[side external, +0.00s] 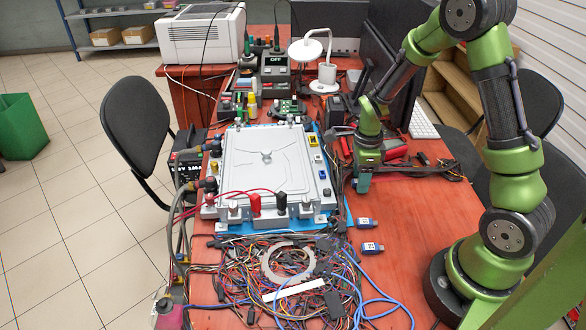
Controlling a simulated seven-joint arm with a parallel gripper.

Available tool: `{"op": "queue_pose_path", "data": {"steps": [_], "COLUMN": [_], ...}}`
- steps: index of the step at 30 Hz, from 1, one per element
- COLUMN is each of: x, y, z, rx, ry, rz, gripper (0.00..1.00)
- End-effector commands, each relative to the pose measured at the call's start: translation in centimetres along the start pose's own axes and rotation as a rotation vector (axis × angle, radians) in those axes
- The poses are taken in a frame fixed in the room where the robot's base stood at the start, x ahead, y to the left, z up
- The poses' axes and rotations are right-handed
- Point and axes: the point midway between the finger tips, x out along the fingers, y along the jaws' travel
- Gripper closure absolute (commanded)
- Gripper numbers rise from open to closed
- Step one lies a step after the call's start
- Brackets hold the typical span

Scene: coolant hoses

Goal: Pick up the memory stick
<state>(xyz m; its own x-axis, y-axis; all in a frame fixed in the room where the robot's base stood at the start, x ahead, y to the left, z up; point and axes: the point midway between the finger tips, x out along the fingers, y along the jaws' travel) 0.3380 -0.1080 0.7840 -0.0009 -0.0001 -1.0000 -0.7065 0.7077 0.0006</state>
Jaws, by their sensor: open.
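Two small blue-and-white pieces that look like memory sticks lie on the red-brown table, right of the wire tangle: one (367,222) farther back, the other (371,247) just in front of it. I cannot tell which one the task means. My gripper (362,188) points down behind them, right of the big grey unit, and is apart from both. It is open; its fingers are small in this view and I see nothing held between them.
The grey unit (262,165) on a blue mat fills the table's middle. A tangle of coloured wires (290,275) covers the front, with a blue cable (385,300) at its right. Red-handled tools (395,152) lie behind my gripper. The table (415,210) right of the sticks is clear.

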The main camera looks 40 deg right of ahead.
Motion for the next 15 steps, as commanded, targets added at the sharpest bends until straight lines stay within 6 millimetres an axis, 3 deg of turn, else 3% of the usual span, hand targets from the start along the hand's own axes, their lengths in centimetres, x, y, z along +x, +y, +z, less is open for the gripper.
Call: {"op": "queue_pose_path", "data": {"steps": [6, 15], "x": [0.09, 0.06], "y": [0.0, 0.0], "z": [0.04, 0.04], "rx": [-0.001, -0.001], "ry": [-0.001, -0.001], "rz": [-0.001, -0.001], "gripper": [0.48, 0.92]}}
